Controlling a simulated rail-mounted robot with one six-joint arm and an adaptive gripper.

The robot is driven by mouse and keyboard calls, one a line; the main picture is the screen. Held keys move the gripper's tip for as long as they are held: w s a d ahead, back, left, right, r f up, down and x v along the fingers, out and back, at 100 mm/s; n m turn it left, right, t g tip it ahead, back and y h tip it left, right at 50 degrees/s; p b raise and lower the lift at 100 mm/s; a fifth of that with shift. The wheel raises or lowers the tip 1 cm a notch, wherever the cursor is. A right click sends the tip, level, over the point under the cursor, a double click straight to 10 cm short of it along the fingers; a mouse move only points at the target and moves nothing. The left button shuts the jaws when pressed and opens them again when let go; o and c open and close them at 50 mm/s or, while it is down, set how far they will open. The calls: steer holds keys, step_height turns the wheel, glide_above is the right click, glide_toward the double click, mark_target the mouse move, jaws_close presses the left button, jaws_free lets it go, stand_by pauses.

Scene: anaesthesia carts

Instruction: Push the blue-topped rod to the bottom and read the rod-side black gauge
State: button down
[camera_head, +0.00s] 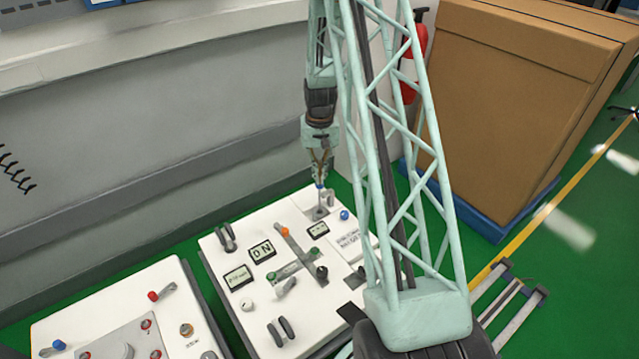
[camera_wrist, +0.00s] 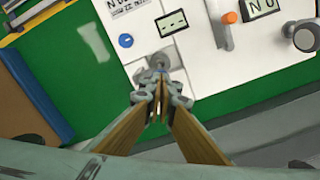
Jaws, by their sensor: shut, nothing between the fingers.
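My gripper (camera_head: 320,181) is shut and empty, pointing down over the far corner of the white-topped cart. A bit of blue, the top of the blue-topped rod (camera_head: 319,187), shows right under its fingertips, above a grey metal fitting (camera_head: 319,212). I cannot tell whether the tips touch it or how deep the rod sits. In the wrist view, the shut fingertips (camera_wrist: 160,84) hide the rod's top, and grey metal (camera_wrist: 159,61) shows just beyond them. A small black-framed gauge (camera_head: 318,229) lies near the rod; it also shows in the wrist view (camera_wrist: 171,22). Its reading is too small to make out.
A separate blue knob (camera_head: 344,215) stands beside the fitting. An orange-topped lever (camera_head: 285,232), green knobs and a larger display (camera_head: 262,250) share the panel. A second cart (camera_head: 105,325) stands left. A grey wall is behind; a large brown box (camera_head: 510,95) stands right.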

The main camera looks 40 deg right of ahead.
steer(key=shift+f+b, duration=1)
steer(key=shift+f, duration=0.85)
stand_by(1.6)
steer(key=shift+r, duration=0.1)
steer(key=shift+r+p, duration=1.5)
steer(key=shift+r, duration=1.95)
